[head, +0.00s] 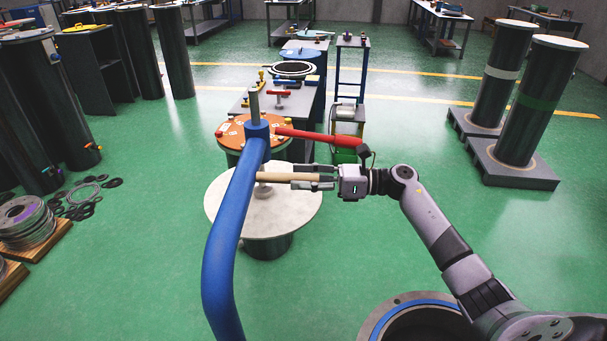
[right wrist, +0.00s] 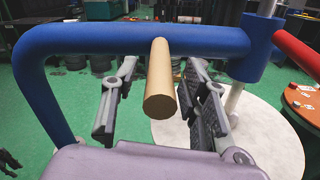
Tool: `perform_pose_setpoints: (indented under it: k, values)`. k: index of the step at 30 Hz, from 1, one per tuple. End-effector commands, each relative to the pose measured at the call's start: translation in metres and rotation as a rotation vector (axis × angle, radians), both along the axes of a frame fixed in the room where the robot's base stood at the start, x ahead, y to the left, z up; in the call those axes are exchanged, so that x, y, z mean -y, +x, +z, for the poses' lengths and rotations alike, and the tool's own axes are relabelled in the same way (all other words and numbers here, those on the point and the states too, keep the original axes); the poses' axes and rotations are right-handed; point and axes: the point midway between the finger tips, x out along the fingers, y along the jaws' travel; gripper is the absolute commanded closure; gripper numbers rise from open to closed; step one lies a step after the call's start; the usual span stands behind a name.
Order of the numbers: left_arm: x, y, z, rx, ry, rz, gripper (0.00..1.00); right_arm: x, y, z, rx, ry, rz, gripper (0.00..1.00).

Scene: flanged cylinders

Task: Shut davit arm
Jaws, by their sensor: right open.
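The davit arm (head: 226,245) is a thick blue bent pipe, running from a blue collar (head: 257,130) on a post down to the bottom of the head view. It also crosses the right wrist view (right wrist: 90,45). A pale wooden handle (head: 275,177) sticks out sideways from it. My right gripper (head: 312,181) is open at the handle's free end. In the right wrist view the handle (right wrist: 160,90) lies between the two spread fingers, with gaps visible on both sides. My left gripper does not show in the head view.
A pale round cover (head: 225,210) on a cylinder lies below. An orange flange (head: 230,134) is behind. An open flanged cylinder (head: 405,303) stands at lower right.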

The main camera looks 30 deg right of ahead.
Motion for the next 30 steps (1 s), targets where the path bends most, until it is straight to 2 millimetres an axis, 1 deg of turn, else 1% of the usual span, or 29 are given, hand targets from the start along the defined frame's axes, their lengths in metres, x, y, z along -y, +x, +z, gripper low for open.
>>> perform_pose_setpoints:
  k: [8,27,30]
  values:
    - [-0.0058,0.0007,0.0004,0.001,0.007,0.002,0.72,-0.0013,0.0009,-0.0004,0.000,0.000,0.000,0.59]
    - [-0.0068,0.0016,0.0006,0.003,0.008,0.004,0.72,-0.0010,0.0007,-0.0003,0.000,0.000,0.000,1.00]
    - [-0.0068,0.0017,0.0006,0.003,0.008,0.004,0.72,-0.0010,0.0007,-0.0002,0.000,0.000,0.000,1.00]
